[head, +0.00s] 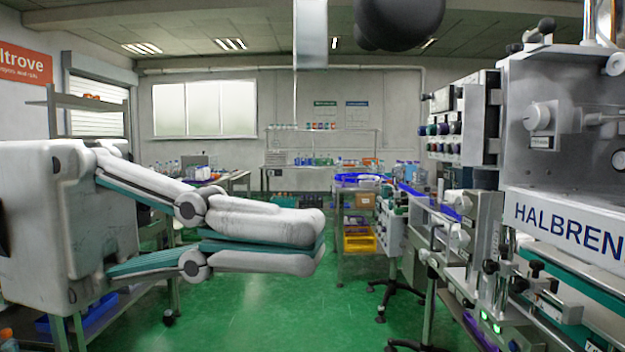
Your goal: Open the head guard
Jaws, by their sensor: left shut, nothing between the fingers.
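The sleeve applicator (565,210), lettered HALBREN, stands at the right and is cut off by the picture edge. Its grey head section (545,85) is at the upper right, with a round knob (539,116) on its face. I cannot clearly pick out the head guard's edges or tell whether it is open or shut. My right gripper is not in view.
A conveyor with clamps and small knobs (535,268) runs along the machine's front. A control box with coloured buttons (450,135) is beside the head. A table with a yellow crate (360,243) stands farther back. Green floor (270,310) is clear in the middle.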

